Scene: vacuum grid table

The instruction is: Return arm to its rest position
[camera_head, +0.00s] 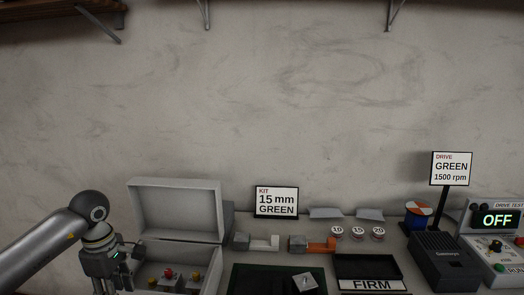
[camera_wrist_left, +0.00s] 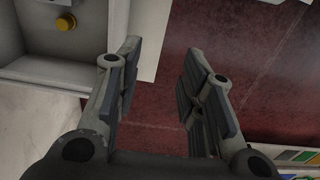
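My left arm comes in from the left edge in the camera_head view, and its gripper (camera_head: 104,272) hangs low at the front left of the open grey box (camera_head: 180,210). The fingertips are cut off or hard to make out there. In the left wrist view the same gripper (camera_wrist_left: 160,65) is open, with its two fingers apart and nothing between them. A dark red surface (camera_wrist_left: 225,30) shows beyond the fingers. My right arm and gripper are not in view.
Red and yellow knobs (camera_head: 168,273) sit in the box beside my gripper. A kit sign (camera_head: 276,202), a dark tray (camera_head: 370,267), a dark drive unit (camera_head: 446,262) and a test panel reading OFF (camera_head: 497,219) stand to the right.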

